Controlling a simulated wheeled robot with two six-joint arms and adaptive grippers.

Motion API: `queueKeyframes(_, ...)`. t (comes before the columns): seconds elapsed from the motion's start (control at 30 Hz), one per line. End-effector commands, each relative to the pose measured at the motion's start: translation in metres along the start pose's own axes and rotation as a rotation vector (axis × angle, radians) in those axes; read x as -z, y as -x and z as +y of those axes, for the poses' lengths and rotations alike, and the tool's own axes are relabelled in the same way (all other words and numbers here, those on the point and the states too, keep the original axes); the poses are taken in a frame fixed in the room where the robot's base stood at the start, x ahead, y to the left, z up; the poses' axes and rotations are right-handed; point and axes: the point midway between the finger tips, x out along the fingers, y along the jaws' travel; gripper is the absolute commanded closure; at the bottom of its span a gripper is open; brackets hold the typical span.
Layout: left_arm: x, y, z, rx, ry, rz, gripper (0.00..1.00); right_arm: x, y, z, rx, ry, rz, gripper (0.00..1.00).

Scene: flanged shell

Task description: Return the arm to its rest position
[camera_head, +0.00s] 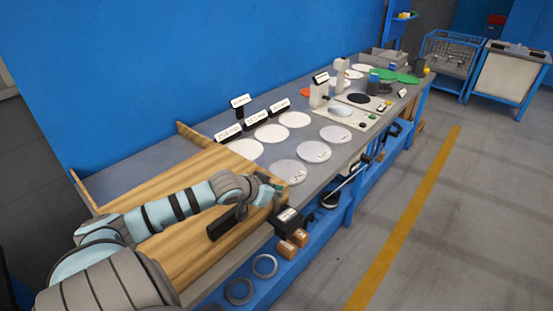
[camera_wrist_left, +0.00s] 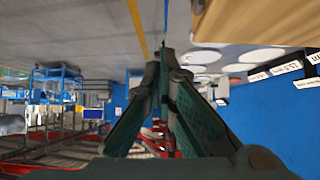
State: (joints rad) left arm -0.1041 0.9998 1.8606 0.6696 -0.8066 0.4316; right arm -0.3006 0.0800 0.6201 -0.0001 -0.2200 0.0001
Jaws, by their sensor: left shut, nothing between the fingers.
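My left arm (camera_head: 170,210) reaches in from the lower left over the wooden board. My left gripper (camera_head: 270,192) is small and partly hidden by its own wrist in the head view, above the board's right end near the table's front edge. In the left wrist view the two green fingers of the gripper (camera_wrist_left: 167,58) meet at their tips, with nothing between them. My right gripper does not show. I cannot make out a flanged shell.
The wooden board (camera_head: 195,255) lies on the long table. White discs (camera_head: 294,119) and grey discs (camera_head: 333,134) lie beyond it, with label signs (camera_head: 228,131). Metal rings (camera_head: 264,266) lie on the blue lower shelf. A blue wall (camera_head: 180,60) stands behind; the floor at right is clear.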

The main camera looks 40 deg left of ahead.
Motion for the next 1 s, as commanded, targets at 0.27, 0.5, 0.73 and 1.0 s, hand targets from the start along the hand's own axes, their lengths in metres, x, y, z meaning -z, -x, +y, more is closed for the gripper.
queueKeyframes(0.27, 0.0, 0.001, 0.0, 0.0, 0.001, 0.0, 1.0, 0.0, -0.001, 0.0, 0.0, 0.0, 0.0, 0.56)
queueKeyframes(0.5, 0.0, 0.001, 0.0, 0.0, 0.0, 0.0, 1.0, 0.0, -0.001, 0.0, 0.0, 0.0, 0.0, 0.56)
queueKeyframes(0.73, -0.047, -0.002, 0.032, -0.023, -0.044, -0.077, 1.0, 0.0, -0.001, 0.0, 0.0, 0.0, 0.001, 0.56)
queueKeyframes(1.0, -0.17, 0.034, 0.122, -0.05, -0.165, -0.293, 1.0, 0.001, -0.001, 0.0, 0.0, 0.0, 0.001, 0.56)
